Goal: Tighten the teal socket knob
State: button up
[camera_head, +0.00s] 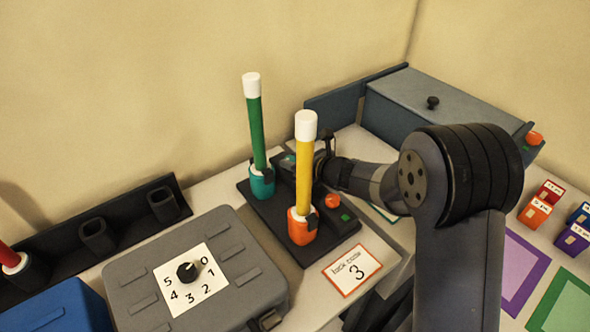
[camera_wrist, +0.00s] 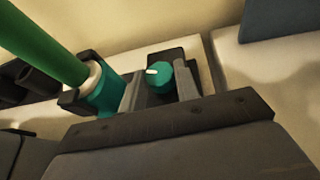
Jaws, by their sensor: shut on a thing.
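The teal socket (camera_head: 262,181) stands on a dark base plate (camera_head: 272,225) and holds a green tube (camera_head: 256,130) with a white cap. In the wrist view the teal socket (camera_wrist: 105,98) is at the left, with the green tube (camera_wrist: 40,45) leaning out of it. The teal knob (camera_wrist: 161,77), with a white pointer mark, sits to the right of the socket. My gripper (camera_wrist: 160,88) is shut on the teal knob, one finger on each side. In the head view my gripper (camera_head: 322,162) is partly hidden behind the yellow tube (camera_head: 305,165).
An orange socket (camera_head: 301,228) holds the yellow tube, with an orange knob (camera_head: 332,201) beside it, close to my arm. A grey case with a numbered dial (camera_head: 187,271) stands in front left. A grey-blue box (camera_head: 425,100) is behind.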

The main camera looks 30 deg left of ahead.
jog(key=shift+r, duration=0.15)
jog(key=o, duration=1)
jog(key=shift+c, duration=0.2)
jog(key=v, duration=1)
jog(key=shift+s+d+r+b, duration=0.1)
jog(key=shift+s+d+b, duration=0.2)
jog(key=shift+b, duration=0.05)
